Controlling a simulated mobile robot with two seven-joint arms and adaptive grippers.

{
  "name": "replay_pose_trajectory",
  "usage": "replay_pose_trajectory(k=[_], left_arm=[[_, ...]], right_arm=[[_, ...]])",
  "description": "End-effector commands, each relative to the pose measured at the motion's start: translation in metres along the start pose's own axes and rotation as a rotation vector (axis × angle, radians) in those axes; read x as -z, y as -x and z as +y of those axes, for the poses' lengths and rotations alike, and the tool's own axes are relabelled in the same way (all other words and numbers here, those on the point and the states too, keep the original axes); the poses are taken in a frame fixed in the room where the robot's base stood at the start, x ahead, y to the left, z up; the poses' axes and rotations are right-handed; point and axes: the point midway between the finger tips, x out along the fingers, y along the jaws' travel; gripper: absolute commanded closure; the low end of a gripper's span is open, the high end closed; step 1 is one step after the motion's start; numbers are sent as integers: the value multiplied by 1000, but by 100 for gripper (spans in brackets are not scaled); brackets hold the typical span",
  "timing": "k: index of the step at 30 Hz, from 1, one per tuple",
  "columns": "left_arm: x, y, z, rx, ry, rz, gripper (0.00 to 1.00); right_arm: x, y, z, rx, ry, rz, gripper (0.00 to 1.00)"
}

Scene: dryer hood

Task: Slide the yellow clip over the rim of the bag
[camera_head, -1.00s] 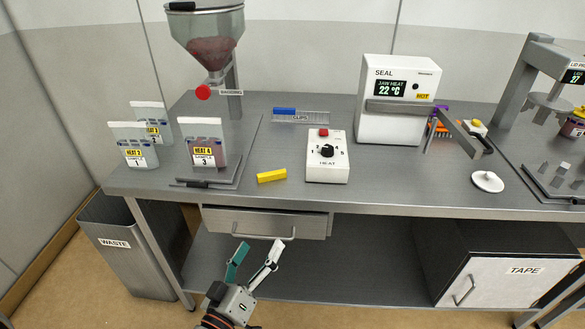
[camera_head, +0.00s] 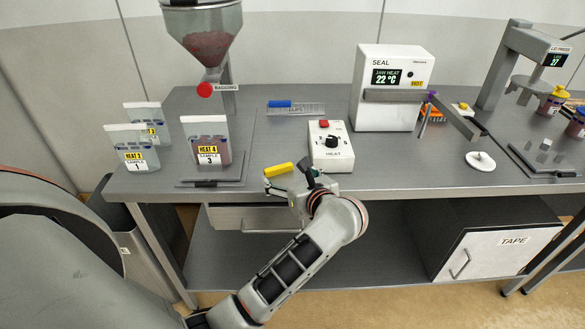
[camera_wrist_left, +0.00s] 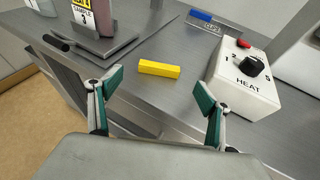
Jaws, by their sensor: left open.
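The yellow clip (camera_head: 279,169) lies flat on the grey bench near its front edge. In the left wrist view the clip (camera_wrist_left: 159,69) lies ahead of and between the fingers, apart from them. My left gripper (camera_wrist_left: 158,95) is open and empty; in the head view (camera_head: 290,180) it is just in front of the clip, partly hidden by its own wrist. Several clear sample bags stand at the left of the bench. The bag labelled HEAT 4, sample 3 (camera_head: 208,150) stands upright on a grey stand (camera_head: 230,170), left of the clip. My right gripper is not in view.
The white HEAT control box (camera_head: 330,155) stands close right of the gripper. A clips rack (camera_head: 308,108) with a blue clip (camera_head: 280,103) lies behind. The SEAL machine (camera_head: 383,115) stands further right. A hopper (camera_head: 205,40) hangs above the bags.

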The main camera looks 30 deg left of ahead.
Motion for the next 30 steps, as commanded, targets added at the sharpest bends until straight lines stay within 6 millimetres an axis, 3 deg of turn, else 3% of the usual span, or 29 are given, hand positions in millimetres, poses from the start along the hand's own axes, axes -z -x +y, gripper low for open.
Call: replay_pose_trajectory(k=[11,21,30], left_arm=[[1,-30,-1,1,17,22,22],[-2,-72,2,2,14,21,22],[0,-77,2,2,17,23,22]], right_arm=[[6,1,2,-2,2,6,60],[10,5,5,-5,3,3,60],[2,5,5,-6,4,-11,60]])
